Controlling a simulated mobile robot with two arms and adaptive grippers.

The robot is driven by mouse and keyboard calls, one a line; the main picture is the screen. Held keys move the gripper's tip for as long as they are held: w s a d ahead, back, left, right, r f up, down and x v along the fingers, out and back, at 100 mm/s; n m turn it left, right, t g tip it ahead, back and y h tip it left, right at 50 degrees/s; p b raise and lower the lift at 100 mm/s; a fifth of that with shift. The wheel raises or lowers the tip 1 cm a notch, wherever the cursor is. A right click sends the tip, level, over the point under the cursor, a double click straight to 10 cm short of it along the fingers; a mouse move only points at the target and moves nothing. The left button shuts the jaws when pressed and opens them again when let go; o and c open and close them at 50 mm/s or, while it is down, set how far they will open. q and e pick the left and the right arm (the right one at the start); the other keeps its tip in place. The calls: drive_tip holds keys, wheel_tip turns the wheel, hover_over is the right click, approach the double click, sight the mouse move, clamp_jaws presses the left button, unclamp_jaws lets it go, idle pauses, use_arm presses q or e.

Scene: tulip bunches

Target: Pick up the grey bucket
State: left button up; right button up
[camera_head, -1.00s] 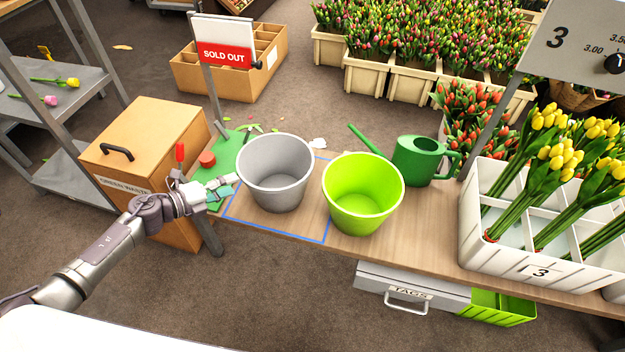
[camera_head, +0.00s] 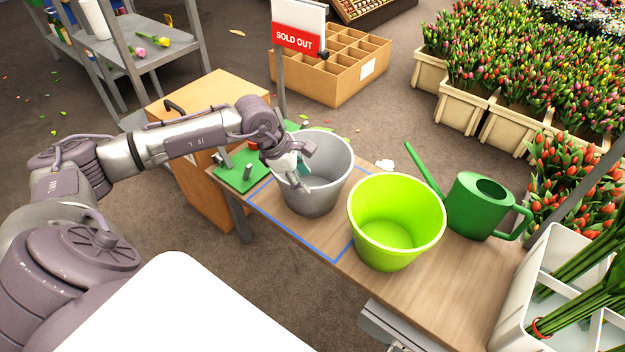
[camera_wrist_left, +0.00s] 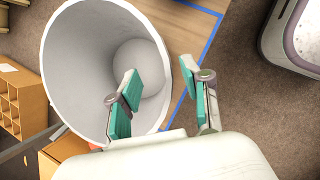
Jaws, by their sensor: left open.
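The grey bucket (camera_head: 326,190) stands upright and empty on the wooden table, inside a blue-taped outline. It also shows in the left wrist view (camera_wrist_left: 75,62), with its open mouth toward the camera. My left gripper (camera_head: 297,176) is at the bucket's left rim, and its fingers are open. In the left wrist view the gripper (camera_wrist_left: 165,95) has one teal-padded finger over the bucket's mouth and the other outside the rim. The rim lies between the fingers; I cannot tell whether either touches it. My right gripper is not in view.
A lime green bucket (camera_head: 395,225) stands close to the right of the grey one. A green watering can (camera_head: 480,207) is beyond it. A sold-out sign (camera_head: 299,38) rises behind. A green mat (camera_head: 238,172) lies left. A white crate (camera_head: 555,262) stands right.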

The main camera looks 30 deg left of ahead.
use_arm(q)
drive_tip(key=b+x, duration=0.1)
drive_tip(key=x, duration=0.5)
drive_tip(key=shift+a, duration=0.15)
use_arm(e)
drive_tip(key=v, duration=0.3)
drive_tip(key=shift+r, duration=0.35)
use_arm(q)
clamp_jaws()
drive_tip(key=shift+r, duration=0.1)
